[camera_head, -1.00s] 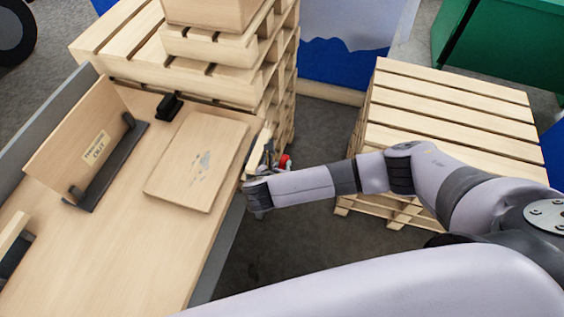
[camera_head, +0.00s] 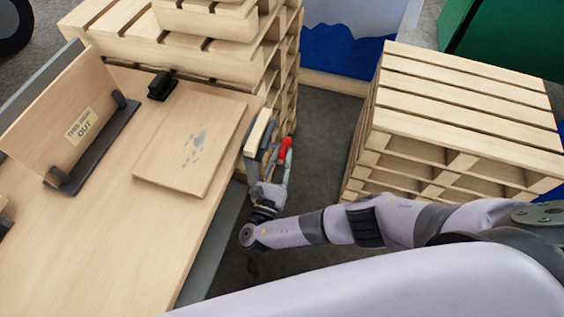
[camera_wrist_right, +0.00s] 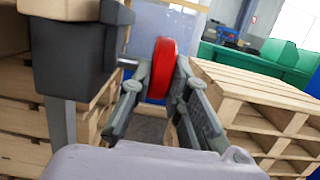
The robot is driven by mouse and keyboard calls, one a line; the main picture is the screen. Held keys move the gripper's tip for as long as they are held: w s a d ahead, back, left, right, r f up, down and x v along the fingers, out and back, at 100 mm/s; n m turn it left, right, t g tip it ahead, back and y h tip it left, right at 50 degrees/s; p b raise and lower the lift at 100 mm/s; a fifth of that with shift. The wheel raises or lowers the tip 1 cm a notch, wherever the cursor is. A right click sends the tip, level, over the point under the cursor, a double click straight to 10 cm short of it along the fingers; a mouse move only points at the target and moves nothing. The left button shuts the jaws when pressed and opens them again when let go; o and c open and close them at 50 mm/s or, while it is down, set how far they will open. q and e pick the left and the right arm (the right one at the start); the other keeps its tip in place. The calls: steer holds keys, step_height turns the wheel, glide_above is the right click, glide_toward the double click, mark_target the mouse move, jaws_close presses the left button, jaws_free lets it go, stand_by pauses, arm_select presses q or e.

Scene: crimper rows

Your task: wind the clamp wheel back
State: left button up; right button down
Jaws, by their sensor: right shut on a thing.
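The red clamp wheel (camera_head: 286,149) is at the edge of the workbench, on the right side of the clamp (camera_head: 253,150), a grey body with a pale wooden face. My right gripper (camera_head: 284,160) comes to the wheel from below in the head view. In the right wrist view the red wheel (camera_wrist_right: 162,67) stands edge-on between the two fingers of my right gripper (camera_wrist_right: 163,80), which are shut on it. The clamp's dark block (camera_wrist_right: 75,52) is to the left there. My left gripper is not in view.
The workbench (camera_head: 100,235) holds a flat board (camera_head: 190,150), a dark bracket with a labelled upright panel (camera_head: 75,115) and a small black block (camera_head: 162,86). Stacked pallets (camera_head: 225,65) stand behind, and another stack (camera_head: 455,110) stands right. Open floor lies between the stacks.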

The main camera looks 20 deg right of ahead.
steer(key=t+h+b, duration=0.1)
steer(key=b, duration=0.1)
steer(key=f+t+h+b, duration=0.1)
steer(key=t+b, duration=0.1)
steer(key=b, duration=0.1)
steer(key=f+t+h+b, duration=0.1)
steer(key=b, duration=0.2)
steer(key=shift+w+d+t, duration=0.2)
steer(key=shift+w+t, duration=0.1)
steer(key=shift+w+r+t+h+b, duration=0.15)
steer(key=shift+t+h+b, duration=0.5)
steer(key=shift+b, duration=0.65)
steer(key=c, duration=1.5)
jaws_free()
steer(key=s+a, duration=0.2)
steer(key=s, duration=0.1)
steer(key=s+a, duration=0.2)
steer(key=s, duration=0.2)
steer(key=s+a, duration=0.3)
steer(key=shift+s+f, duration=0.3)
steer(key=shift+f, duration=0.1)
